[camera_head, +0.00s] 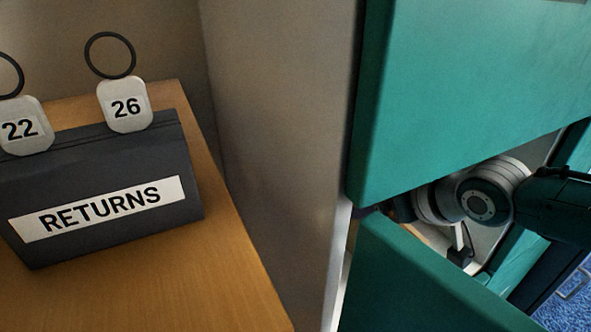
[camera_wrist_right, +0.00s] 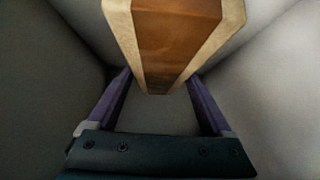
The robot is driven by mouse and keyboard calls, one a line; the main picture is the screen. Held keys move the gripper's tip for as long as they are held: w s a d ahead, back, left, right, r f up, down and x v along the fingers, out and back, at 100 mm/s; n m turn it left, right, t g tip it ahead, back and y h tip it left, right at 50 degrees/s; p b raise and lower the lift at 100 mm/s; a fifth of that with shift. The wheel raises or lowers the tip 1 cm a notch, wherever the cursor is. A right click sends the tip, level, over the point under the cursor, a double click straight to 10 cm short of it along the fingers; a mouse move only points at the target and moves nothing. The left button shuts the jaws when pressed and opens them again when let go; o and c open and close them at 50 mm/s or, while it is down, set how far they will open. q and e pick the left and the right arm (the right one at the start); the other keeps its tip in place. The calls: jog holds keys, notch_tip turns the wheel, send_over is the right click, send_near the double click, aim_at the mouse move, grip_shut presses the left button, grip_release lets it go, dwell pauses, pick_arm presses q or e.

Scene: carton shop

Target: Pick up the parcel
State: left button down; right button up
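The parcel (camera_wrist_right: 165,35) is a pale cardboard box with a broad brown strip down its middle, at the top centre in the right wrist view. Its near end lies between or just beyond the fingertips; I cannot tell if they touch it. My right gripper (camera_wrist_right: 158,77) has its two purple fingers spread wide apart. In the head view my right arm (camera_head: 480,200) reaches in from the right between teal panels, and its fingers and the parcel are hidden. My left gripper is not in view.
Pale walls (camera_wrist_right: 40,80) close in on both sides of the right gripper. A teal upper panel (camera_head: 460,90) and a teal lower panel (camera_head: 420,285) border the gap around my arm. A dark RETURNS box (camera_head: 105,160) with tags 22 and 26 stands on a wooden surface (camera_head: 215,270) at left.

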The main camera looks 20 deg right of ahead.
grip_shut()
dwell(0.5)
jog(key=shift+r, duration=0.1)
